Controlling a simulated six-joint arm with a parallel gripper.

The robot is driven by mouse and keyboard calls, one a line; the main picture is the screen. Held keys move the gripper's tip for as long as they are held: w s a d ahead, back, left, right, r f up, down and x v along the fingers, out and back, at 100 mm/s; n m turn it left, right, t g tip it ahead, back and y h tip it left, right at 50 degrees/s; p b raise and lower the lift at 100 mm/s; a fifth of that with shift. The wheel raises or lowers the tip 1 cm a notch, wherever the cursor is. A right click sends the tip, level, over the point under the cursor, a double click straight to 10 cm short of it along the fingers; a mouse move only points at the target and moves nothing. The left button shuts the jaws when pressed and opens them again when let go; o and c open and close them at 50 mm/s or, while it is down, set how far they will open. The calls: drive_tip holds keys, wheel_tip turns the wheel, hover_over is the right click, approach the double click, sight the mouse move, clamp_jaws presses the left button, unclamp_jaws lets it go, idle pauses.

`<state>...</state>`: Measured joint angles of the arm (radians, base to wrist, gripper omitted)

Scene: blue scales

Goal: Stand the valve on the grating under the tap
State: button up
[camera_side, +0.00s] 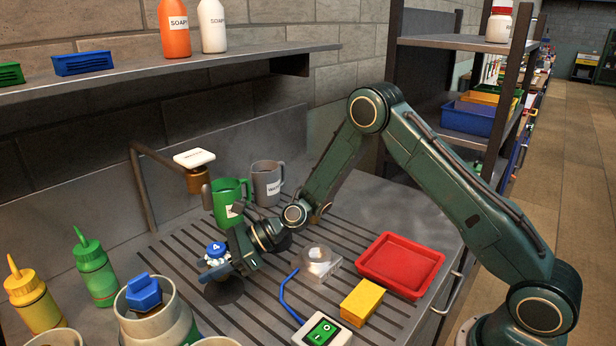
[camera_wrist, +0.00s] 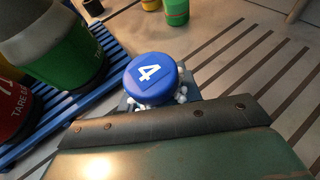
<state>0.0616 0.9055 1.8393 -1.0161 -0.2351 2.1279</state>
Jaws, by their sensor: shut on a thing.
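The valve (camera_side: 216,249) appears as a round blue cap marked with a white 4. My gripper (camera_side: 222,264) is shut on it and holds it over the left part of the slotted grating (camera_side: 330,228). A dark shadow lies below it on the grating. In the wrist view the blue cap (camera_wrist: 150,75) sits just beyond the dark gripper edge (camera_wrist: 160,122), with small white bits around its lower side. The tap (camera_side: 197,180), a brass spout with a white top, stands behind and left of my gripper. The valve's underside is hidden.
A green jug (camera_side: 229,200) and a grey jug (camera_side: 267,183) stand close behind my gripper. Squeeze bottles (camera_side: 95,268) and a tub (camera_side: 157,315) crowd the left front. A red tray (camera_side: 401,264), yellow sponge (camera_side: 362,302), clear holder (camera_side: 318,262) and switch box (camera_side: 322,331) lie right.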

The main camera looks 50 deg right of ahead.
sight(216, 292)
drive_tip(key=shift+f, duration=1.8)
drive_tip(key=shift+f, duration=0.1)
drive_tip(key=o, duration=1.2)
drive_tip(key=shift+s+d+r, duration=0.2)
drive_tip(key=shift+d+r, duration=0.05)
drive_tip(key=shift+d, duration=0.15)
drive_tip(key=v, duration=1.1)
